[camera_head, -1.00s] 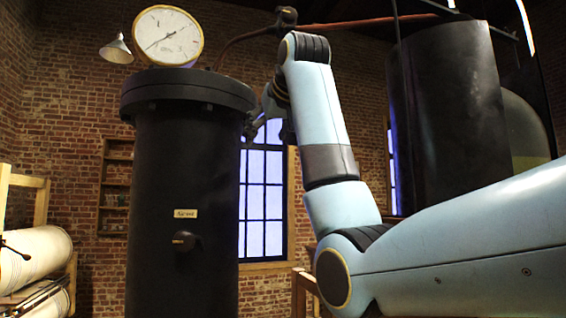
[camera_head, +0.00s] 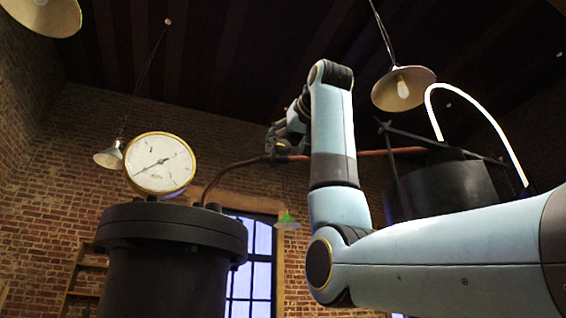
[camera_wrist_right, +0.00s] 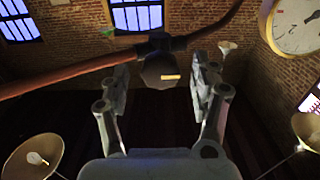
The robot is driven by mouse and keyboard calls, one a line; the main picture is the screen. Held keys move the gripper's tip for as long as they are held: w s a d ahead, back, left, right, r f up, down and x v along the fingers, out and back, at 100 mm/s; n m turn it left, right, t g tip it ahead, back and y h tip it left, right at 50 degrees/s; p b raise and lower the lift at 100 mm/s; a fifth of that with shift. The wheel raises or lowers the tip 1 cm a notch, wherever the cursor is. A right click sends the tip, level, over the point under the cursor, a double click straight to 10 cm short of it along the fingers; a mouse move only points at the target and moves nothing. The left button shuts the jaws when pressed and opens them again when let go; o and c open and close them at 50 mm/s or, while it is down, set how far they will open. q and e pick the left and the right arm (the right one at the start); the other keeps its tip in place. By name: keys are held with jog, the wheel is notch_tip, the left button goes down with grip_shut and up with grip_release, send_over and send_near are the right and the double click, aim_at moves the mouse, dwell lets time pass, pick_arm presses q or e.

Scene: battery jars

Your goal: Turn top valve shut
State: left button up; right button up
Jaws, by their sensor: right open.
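The top valve is a dark block with a yellow-marked, stubby handle (camera_wrist_right: 163,66) on the copper pipe. In the head view the valve (camera_head: 284,148) sits where the pipe runs behind my right gripper (camera_head: 284,128). In the right wrist view my right gripper (camera_wrist_right: 162,80) is open, with one finger on each side of the handle. I cannot tell whether either finger touches it. My right forearm hides part of the pipe in the head view. My left gripper is not in view.
The copper pipe (camera_head: 236,166) runs from the black cylinder (camera_head: 160,262), which carries a round gauge (camera_head: 160,163), toward a dark tank (camera_head: 450,185) at the right. Hanging lamps (camera_head: 404,88) are overhead. A brick wall and window (camera_head: 262,240) stand behind.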

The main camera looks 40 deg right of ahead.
jog(key=shift+p+x, duration=0.35)
jog(key=shift+x, duration=0.8)
jog(key=c, duration=1.2)
